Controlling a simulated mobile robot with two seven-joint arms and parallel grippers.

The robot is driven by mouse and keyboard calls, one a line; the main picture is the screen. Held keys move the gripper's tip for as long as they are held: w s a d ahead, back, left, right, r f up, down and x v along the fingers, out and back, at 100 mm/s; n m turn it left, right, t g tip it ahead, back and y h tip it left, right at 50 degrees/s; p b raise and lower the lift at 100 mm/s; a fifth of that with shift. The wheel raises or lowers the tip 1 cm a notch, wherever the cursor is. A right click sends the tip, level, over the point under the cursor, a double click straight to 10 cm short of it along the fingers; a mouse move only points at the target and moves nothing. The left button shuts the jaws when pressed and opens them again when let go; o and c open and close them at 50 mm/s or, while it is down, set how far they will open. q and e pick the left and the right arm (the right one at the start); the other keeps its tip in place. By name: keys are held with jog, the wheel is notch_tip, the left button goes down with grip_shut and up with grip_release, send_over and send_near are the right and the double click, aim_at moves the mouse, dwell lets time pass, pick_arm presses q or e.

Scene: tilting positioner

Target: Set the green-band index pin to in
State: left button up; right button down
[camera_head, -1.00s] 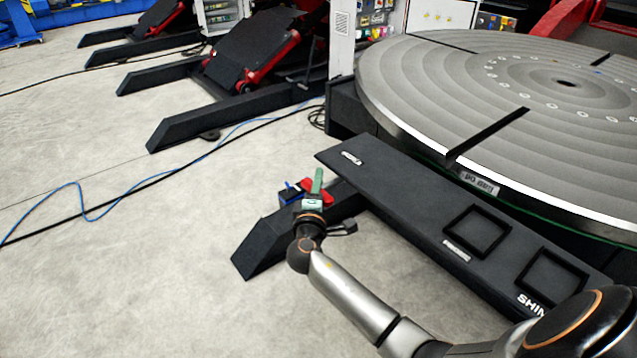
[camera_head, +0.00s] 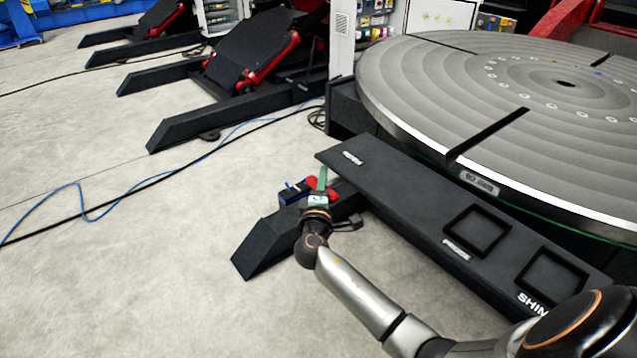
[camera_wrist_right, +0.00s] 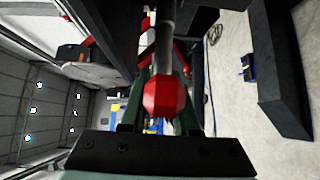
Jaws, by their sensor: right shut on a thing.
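A grey rod (camera_wrist_right: 163,45) runs away from the knob. In the head view, red parts (camera_head: 311,183) and a blue part (camera_head: 293,192) show around the fingers, partly hidden by them. I cannot make out a green band on the pin apart from the green fingers. My left gripper is not in view.
A large grey round table (camera_head: 480,95) stands at the right. A long dark beam (camera_head: 400,190) with square recesses lies in front of it. A dark sloped foot (camera_head: 258,245) sits beside my gripper. Cables (camera_head: 130,190) cross the otherwise open floor at left.

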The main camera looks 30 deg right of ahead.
jog(key=d, duration=0.2)
jog(key=shift+d, duration=0.4)
jog(key=c, duration=1.1)
grip_release()
jog(key=shift+o, duration=0.9)
jog(key=v, duration=1.2)
jog(key=shift+a, duration=0.25)
jog(key=shift+s, duration=0.1)
